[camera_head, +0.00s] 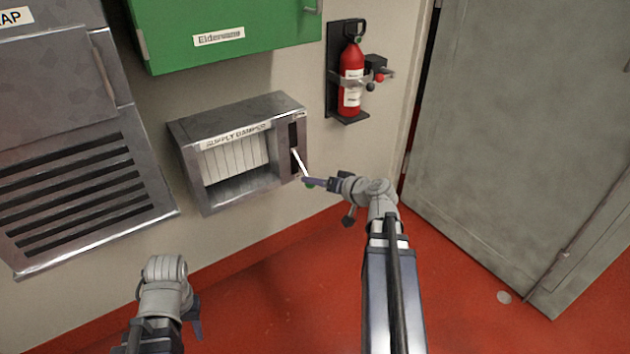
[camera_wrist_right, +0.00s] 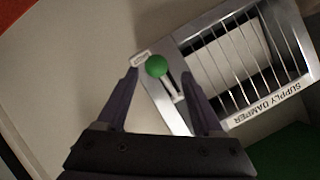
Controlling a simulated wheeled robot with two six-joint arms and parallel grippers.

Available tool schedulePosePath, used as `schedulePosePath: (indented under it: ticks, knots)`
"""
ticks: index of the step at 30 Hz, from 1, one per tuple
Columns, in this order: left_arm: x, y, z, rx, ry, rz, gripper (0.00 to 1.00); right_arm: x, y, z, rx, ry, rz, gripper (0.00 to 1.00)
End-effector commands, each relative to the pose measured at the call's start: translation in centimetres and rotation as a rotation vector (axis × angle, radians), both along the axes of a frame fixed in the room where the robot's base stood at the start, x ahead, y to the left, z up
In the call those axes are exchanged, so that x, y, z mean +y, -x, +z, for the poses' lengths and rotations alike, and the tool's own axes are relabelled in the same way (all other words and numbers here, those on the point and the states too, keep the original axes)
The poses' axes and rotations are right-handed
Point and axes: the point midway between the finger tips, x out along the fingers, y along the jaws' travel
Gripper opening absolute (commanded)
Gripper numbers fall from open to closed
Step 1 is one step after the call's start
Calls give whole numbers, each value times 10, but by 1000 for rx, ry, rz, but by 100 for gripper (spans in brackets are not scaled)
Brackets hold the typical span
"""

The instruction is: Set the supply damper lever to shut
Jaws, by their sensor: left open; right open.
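The supply damper (camera_head: 190,136) is a grey metal wall box with pale slats and a label. Its lever (camera_head: 300,163) is a light rod in a dark slot at the box's right side, tilted downward. A green knob (camera_wrist_right: 157,66) is on the lever's end, mostly hidden in the head view. My right gripper (camera_head: 311,183) is at the knob. In the right wrist view, its open fingers (camera_wrist_right: 159,75) stand either side of the knob; I cannot tell whether they touch it. My left gripper (camera_head: 165,333) is open and empty, low at left, away from the damper.
A green cabinet (camera_head: 240,35) is above the damper. A red fire extinguisher (camera_head: 352,75) hangs at its upper right. A louvred metal panel (camera_head: 80,190) is at left and a grey door (camera_head: 510,130) at right. The red floor (camera_head: 270,300) is clear.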

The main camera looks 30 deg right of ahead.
Motion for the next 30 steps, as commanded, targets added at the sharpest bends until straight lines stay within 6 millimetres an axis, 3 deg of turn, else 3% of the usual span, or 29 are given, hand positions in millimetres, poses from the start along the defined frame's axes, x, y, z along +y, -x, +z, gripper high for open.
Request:
schedulePosePath:
  ticks: [3, 8, 11, 21, 25, 30]
  knots:
    - [0, 0, 0, 0, 0, 0, 44, 0, 0, 0, 0, 0, 0, 67]
    - [0, 0, 12, 0, 0, 0, 44, -1, 2, 10, 6, 18, 7, 49]
    - [0, 0, 35, 1, 1, 1, 44, -4, 7, 27, 22, 57, 22, 38]
    - [0, 1, 142, 4, 1, 6, 44, -20, 44, 103, 133, 299, 142, 0]
    - [0, 1, 167, 5, 2, 8, 44, -25, 56, 118, 169, 364, 181, 0]
    - [0, 1, 182, 5, 2, 8, 44, -29, 64, 126, 196, 410, 212, 0]
